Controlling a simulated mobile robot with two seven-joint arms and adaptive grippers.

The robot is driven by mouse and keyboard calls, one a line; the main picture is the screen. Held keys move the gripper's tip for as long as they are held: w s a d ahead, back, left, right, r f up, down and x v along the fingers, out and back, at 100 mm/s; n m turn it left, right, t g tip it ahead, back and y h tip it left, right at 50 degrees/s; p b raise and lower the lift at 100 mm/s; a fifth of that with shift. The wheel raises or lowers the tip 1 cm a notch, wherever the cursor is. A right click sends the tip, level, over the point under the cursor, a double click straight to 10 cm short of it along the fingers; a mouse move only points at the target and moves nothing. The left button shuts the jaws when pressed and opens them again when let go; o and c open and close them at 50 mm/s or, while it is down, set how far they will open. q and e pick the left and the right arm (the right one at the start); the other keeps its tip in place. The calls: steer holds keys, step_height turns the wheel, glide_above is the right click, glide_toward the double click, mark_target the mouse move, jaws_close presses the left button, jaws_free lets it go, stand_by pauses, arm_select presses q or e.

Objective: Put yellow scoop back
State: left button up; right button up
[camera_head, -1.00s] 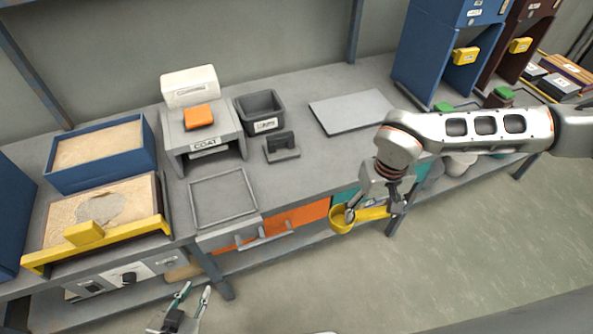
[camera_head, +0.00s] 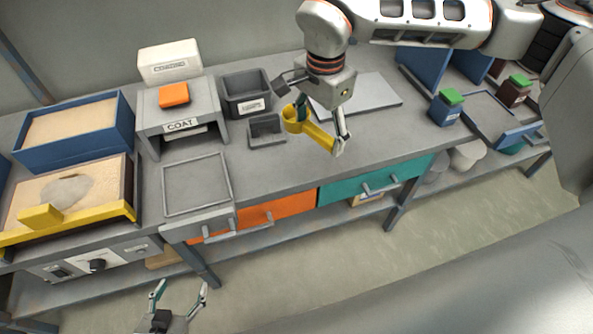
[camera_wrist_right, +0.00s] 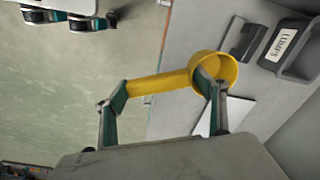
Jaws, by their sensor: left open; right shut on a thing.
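The yellow scoop (camera_head: 314,128) is held by my right gripper (camera_head: 321,125) above the bench, just right of a small dark grey holder (camera_head: 266,131). In the right wrist view, the scoop (camera_wrist_right: 160,82) has its round cup (camera_wrist_right: 226,62) by one finger and its handle end by the other finger of my right gripper (camera_wrist_right: 160,92). The dark holder (camera_wrist_right: 243,38) is beyond the cup there. The scoop looks apart from the holder. My left gripper (camera_head: 180,298) is open and empty at the bottom, in front of the bench.
A dark grey bin (camera_head: 245,95) stands behind the holder. The COAT stand (camera_head: 181,115) with an orange block (camera_head: 174,94) is to the left. A flat grey plate (camera_head: 375,92) lies behind the right gripper. A blue jar (camera_head: 445,108) stands to the right. The bench front is clear.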

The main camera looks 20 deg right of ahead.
mark_target(308, 125)
steer(key=r+m, duration=0.1)
steer(key=a+r+m+b, duration=0.1)
steer(key=m, duration=0.1)
steer(key=a+r+m, duration=0.1)
steer(key=shift+w+a+m, duration=0.15)
steer(key=shift+w+m, duration=0.1)
steer(key=shift+m, duration=0.05)
steer(key=shift+f, duration=0.35)
arm_select(q)
steer(key=shift+s+d+f+b, duration=0.1)
steer(key=shift+d+f+b, duration=0.15)
steer(key=shift+f, duration=0.35)
steer(key=shift+d+f+b, duration=0.15)
steer(key=shift+f+b, duration=0.1)
steer(key=shift+f, duration=0.35)
arm_select(e)
steer(key=shift+f, duration=9.45)
steer(key=shift+f, duration=0.1)
steer(key=o, duration=1.1)
arm_select(q)
steer(key=shift+r, duration=0.3)
arm_select(e)
step_height(308, 125, up, 12)
steer(key=shift+s+r, duration=0.1)
